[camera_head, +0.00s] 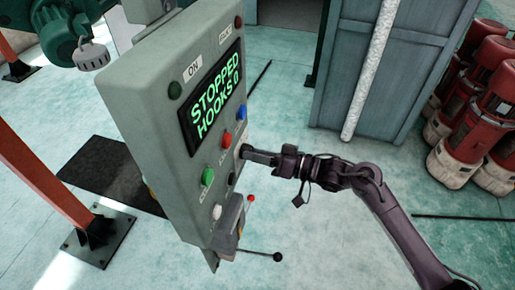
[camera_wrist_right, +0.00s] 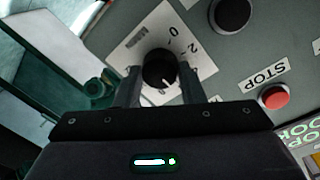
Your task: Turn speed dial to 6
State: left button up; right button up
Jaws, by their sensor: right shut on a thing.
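The speed dial is a round black knob (camera_wrist_right: 158,68) with a white pointer mark, on a white plate (camera_wrist_right: 128,62) in the right wrist view. The numbers 0 and 2 show on the plate; the others are hidden or unreadable, so I cannot tell the pointed number. My right gripper (camera_wrist_right: 160,80) is shut on the dial, one finger on each side. In the head view my right gripper (camera_head: 245,153) reaches the grey control box (camera_head: 200,40) from the right and covers most of the dial. My left gripper is not in view.
The box's screen (camera_head: 215,97) reads STOPPED, HOOKS 0. A red button (camera_head: 226,140), a blue button (camera_head: 241,112) and a green button (camera_head: 207,177) sit close to my gripper. A black-ball lever (camera_head: 277,257) sticks out below. Red drums (camera_head: 475,115) stand at right.

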dwell(0.3)
jog(key=o, duration=1)
jog(key=b+v, duration=0.2)
jog(key=v, duration=0.6)
jog(key=shift+b, duration=0.3)
